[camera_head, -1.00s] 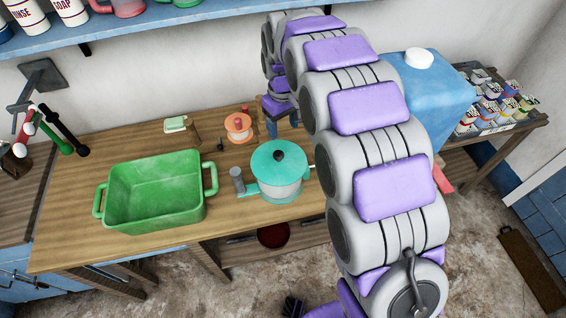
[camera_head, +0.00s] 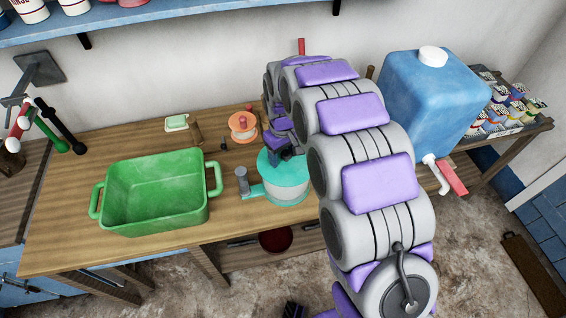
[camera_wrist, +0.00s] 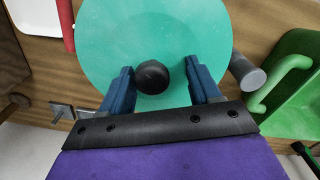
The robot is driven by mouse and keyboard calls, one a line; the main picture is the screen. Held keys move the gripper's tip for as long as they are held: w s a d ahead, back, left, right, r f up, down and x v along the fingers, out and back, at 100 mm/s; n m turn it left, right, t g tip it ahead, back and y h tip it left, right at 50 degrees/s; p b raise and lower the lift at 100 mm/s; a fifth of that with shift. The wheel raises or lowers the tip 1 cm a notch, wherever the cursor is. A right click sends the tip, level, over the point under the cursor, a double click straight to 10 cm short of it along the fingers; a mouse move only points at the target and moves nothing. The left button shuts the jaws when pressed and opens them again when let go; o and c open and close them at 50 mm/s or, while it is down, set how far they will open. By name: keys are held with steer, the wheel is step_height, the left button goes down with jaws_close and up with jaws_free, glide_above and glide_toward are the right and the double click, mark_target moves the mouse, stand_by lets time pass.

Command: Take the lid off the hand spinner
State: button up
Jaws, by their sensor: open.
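The hand spinner (camera_head: 284,190) stands on the wooden table, a pale drum with a teal lid (camera_head: 268,165) on top. In the wrist view the lid (camera_wrist: 110,45) is a round teal disc with a black knob (camera_wrist: 152,77). My gripper (camera_wrist: 160,82) is open above the lid, its two blue fingers on either side of the knob with gaps to it. In the head view my gripper (camera_head: 284,156) is over the lid and hides the knob. A grey cylinder on the spinner's side shows at left (camera_head: 242,180).
A green tub (camera_head: 155,190) stands left of the spinner. An orange spool-like item (camera_head: 242,127), a soap dish (camera_head: 177,123) and a small brown block (camera_head: 196,133) sit behind. A blue water tank (camera_head: 430,105) with a white tap stands right. A shelf runs above.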

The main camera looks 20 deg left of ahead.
steer(key=shift+d+f, duration=0.15)
steer(key=shift+d, duration=0.6)
steer(key=shift+c, duration=1.3)
steer(key=shift+a, duration=0.4)
steer(key=c, duration=0.8)
steer(key=shift+d, duration=0.1)
steer(key=shift+c, duration=0.4)
